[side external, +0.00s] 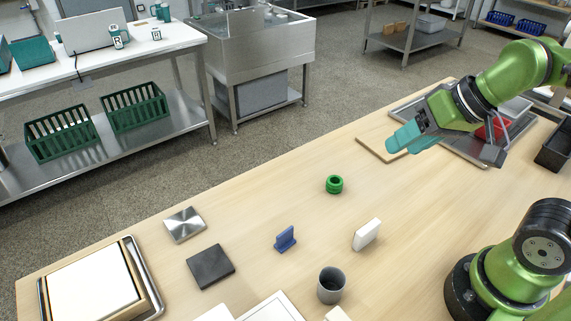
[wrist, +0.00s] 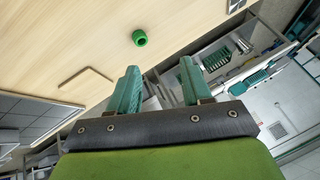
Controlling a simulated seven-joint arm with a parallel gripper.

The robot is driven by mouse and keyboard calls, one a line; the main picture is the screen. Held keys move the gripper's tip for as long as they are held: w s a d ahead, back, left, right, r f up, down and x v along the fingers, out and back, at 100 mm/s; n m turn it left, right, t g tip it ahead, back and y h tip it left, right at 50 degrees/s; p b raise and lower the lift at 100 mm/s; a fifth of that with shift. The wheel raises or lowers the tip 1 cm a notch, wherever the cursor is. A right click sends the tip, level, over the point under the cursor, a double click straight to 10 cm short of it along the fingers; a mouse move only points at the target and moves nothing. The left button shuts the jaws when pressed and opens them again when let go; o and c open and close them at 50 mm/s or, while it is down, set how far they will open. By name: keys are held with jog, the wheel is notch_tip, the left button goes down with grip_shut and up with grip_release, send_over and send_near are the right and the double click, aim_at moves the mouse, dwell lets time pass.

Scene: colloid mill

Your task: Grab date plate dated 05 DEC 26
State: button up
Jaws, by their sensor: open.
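No date text is readable on anything in view, so I cannot tell which piece is the date plate dated 05 DEC 26. A small blue upright plate on a foot (side external: 285,239) stands mid-table in the side external view. A white upright block (side external: 366,234) stands to its right. A silver flat plate (side external: 184,224) and a dark flat plate (side external: 211,266) lie to its left. My gripper (side external: 404,138) is raised over the table's far right part, well away from these. In the wrist view its teal fingers (wrist: 158,70) are apart with nothing between them.
A green ring (side external: 334,185) lies mid-table and also shows in the wrist view (wrist: 139,38). A grey cup (side external: 331,285) stands near the front. A framed tray (side external: 155,291) is at left. A thin wooden board (side external: 372,146) lies near my gripper. Bare tabletop separates the small pieces.

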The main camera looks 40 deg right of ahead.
aim_at(369, 227)
jog(key=a+f+m+g, duration=0.1)
jog(key=f+m+g, duration=0.1)
jog(key=f+m, duration=0.3)
jog(key=w+a+f+m+g+h, duration=0.1)
jog(key=f+m+g, duration=0.1)
jog(key=f+m, duration=0.2)
jog(key=a+f+m+g+h, duration=0.1)
jog(key=f+m+g, duration=0.1)
jog(key=f+m, duration=0.3)
jog(key=shift+w+a+f+m, duration=0.15)
jog(key=shift+w+a+f, duration=0.05)
jog(key=shift+f, duration=0.7)
jog(key=shift+w+a+f+m, duration=0.15)
jog(key=shift+f, duration=0.75)
jog(key=f, duration=0.4)
jog(key=shift+s+a, duration=0.15)
jog(key=shift+s, duration=0.25)
jog(key=shift+f, duration=0.65)
grip_shut()
